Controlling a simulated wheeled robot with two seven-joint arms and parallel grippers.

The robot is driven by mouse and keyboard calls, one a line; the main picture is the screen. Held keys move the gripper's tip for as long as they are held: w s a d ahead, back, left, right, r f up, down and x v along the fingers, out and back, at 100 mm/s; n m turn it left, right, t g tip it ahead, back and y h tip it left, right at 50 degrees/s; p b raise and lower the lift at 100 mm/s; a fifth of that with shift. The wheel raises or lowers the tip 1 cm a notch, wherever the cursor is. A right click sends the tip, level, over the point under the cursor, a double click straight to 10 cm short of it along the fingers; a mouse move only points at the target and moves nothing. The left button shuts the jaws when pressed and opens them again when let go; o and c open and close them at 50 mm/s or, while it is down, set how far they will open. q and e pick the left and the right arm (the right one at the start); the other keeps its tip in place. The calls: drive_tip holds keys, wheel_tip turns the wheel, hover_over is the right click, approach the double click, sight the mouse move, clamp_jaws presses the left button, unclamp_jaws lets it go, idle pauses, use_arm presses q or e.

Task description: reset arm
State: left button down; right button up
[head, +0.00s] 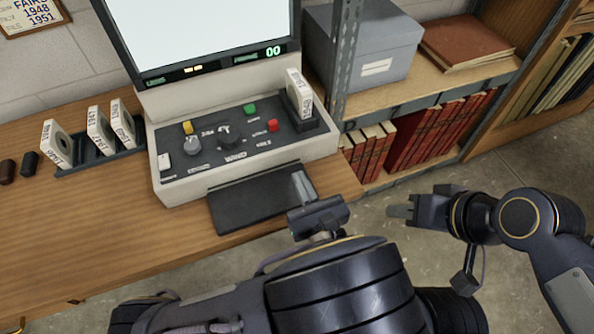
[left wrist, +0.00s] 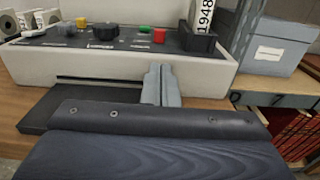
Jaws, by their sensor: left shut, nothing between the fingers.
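My left gripper (head: 303,186) is in front of the microfilm reader's control panel (head: 232,140), above the right end of the dark tray (head: 262,196) at its front. Its grey fingers are together and empty; they also show in the left wrist view (left wrist: 161,84), upright before the reader's front face. My right gripper (head: 402,212) is at the right over the floor, pointing left. Its fingers look close together, but I cannot tell whether they are shut.
A reel box marked 1948 (head: 299,95) stands in a holder at the panel's right. Several reel boxes (head: 97,130) stand in a rack at the left. A metal shelf with a grey box (head: 366,45) and red books (head: 430,130) is at the right. The front left desk is clear.

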idle(0.5)
use_arm(q)
drive_tip(key=a+n+g+y, duration=0.1)
drive_tip(key=a+n+g, duration=0.1)
drive_tip(key=a, duration=0.1)
drive_tip(key=a+r+n+g+y+p, duration=0.1)
drive_tip(key=a+n+g, duration=0.1)
drive_tip(key=a, duration=0.1)
drive_tip(key=a+n+g+y, duration=0.1)
drive_tip(key=a+n+g, duration=0.1)
drive_tip(key=a, duration=0.1)
drive_tip(key=shift+w+r+n, duration=0.2)
drive_tip(key=shift+w+n, duration=0.15)
drive_tip(key=shift+n, duration=0.05)
drive_tip(key=s+a+n+g+h+p, duration=0.2)
drive_tip(key=s+a+n+g, duration=0.2)
drive_tip(key=a+n+g, duration=0.5)
drive_tip(key=s+a+r+n+t+h+p, duration=0.1)
drive_tip(key=s+a+r+n+h, duration=0.2)
drive_tip(key=n, duration=0.6)
drive_tip(key=s+a+r+n+t+h+p, duration=0.2)
drive_tip(key=s+a+r+n+h, duration=0.1)
drive_tip(key=r+n+h, duration=0.4)
drive_tip(key=shift+s+r+n, duration=0.65)
drive_tip(key=shift+s+n, duration=0.1)
drive_tip(key=shift+n, duration=0.45)
